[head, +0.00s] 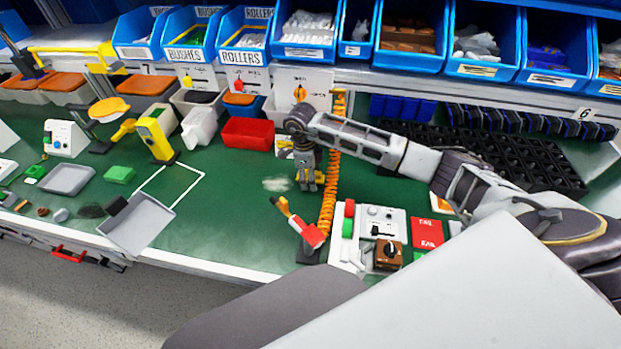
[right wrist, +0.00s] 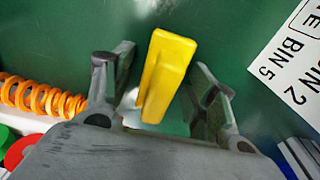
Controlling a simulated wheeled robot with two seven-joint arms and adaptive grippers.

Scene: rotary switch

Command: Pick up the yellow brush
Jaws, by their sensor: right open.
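The yellow brush (right wrist: 168,72) lies between the two fingers of my right gripper (right wrist: 160,88) in the right wrist view. The fingers stand apart on either side of it, and I see gaps between them and the brush. In the head view my right gripper (head: 306,180) points down over the green mat beside the orange coiled hose. Yellow parts of the brush (head: 318,177) show at its fingertips there, the rest hidden by the gripper. My left gripper is in neither view.
The orange coiled hose (head: 329,190) hangs just right of the gripper. A red bin (head: 247,134) stands behind left.

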